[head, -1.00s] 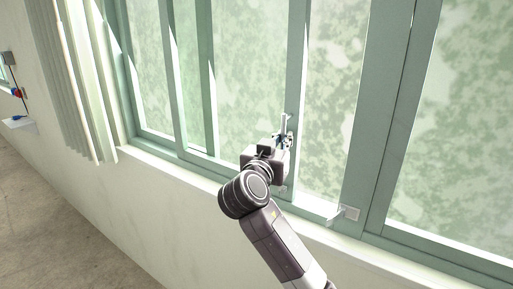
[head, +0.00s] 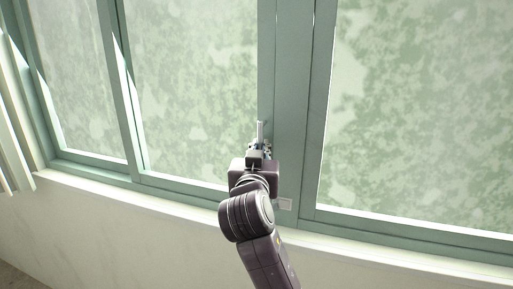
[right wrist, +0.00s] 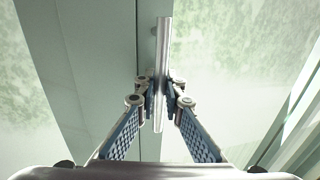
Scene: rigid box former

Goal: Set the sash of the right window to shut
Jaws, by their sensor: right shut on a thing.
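The window sash (head: 190,90) is a green-framed glass pane with a slim upright metal handle (head: 260,132) on its right stile. The handle also shows in the right wrist view (right wrist: 164,45). My right gripper (head: 258,148) is shut on this handle, with one blue-padded finger on each side of it in the right wrist view (right wrist: 161,88). The sash's right stile stands against the wide green post (head: 292,100), with no clear gap between them in the head view. My gripper and wrist hide the lower stile. My left gripper is out of view.
A cream sill (head: 130,198) runs below the window. A pale curtain (head: 12,140) hangs at the far left. Another large pane (head: 420,110) fills the right side.

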